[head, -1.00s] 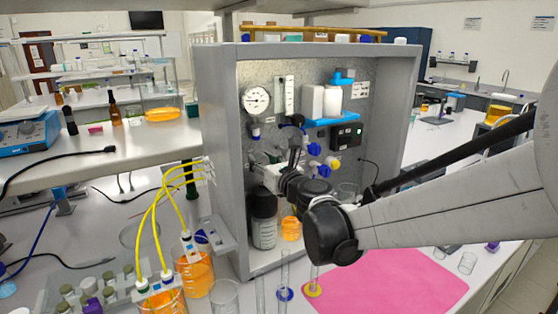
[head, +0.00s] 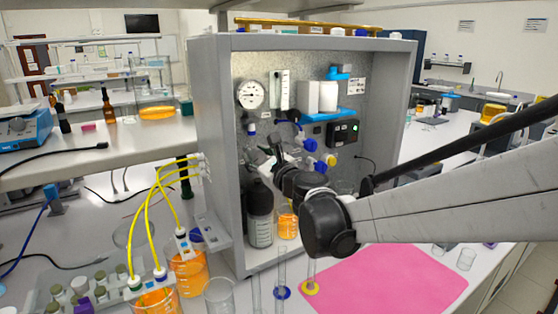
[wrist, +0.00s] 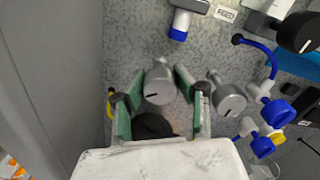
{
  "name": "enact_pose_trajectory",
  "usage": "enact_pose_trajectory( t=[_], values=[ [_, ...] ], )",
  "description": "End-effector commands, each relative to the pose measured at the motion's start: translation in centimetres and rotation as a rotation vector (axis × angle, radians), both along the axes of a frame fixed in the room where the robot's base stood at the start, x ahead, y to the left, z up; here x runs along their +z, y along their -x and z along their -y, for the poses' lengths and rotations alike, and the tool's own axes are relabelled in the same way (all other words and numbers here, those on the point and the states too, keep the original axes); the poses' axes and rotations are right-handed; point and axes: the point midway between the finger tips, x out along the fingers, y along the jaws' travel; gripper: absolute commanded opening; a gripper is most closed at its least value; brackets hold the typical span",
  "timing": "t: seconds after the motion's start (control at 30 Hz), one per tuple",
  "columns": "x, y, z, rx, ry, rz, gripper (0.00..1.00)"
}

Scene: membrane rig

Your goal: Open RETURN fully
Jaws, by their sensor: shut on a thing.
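In the wrist view, a round grey knob (wrist: 158,85) with a black pointer line sits between the green-padded fingers of my gripper (wrist: 160,92), which is shut on it. The pointer line lies nearly level across the knob. No readable RETURN label shows, so I cannot tell the knob's name from the pictures. A second grey knob (wrist: 230,100) with a slanted pointer is just right of the fingers. In the head view, my gripper (head: 268,160) reaches into the open grey cabinet at the metal panel, and my wrist hides most of the knobs.
The cabinet's left wall (head: 209,130) stands close beside my gripper. Blue fittings (wrist: 275,110) and a black knob (wrist: 300,32) are to the right. A dark bottle (head: 260,215) stands below my gripper. Yellow tubes (head: 150,205) run outside left. A pink mat (head: 390,285) lies in front.

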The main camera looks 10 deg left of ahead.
Motion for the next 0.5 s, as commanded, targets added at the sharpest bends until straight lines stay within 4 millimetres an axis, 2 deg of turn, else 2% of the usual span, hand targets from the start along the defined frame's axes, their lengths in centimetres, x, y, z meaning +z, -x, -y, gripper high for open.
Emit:
enact_pose_trajectory(
  t=[0.5],
  values=[
    [-0.25, 0.1, -0.05, 0.0, 0.351, 0.341, 0.02]
  ],
)
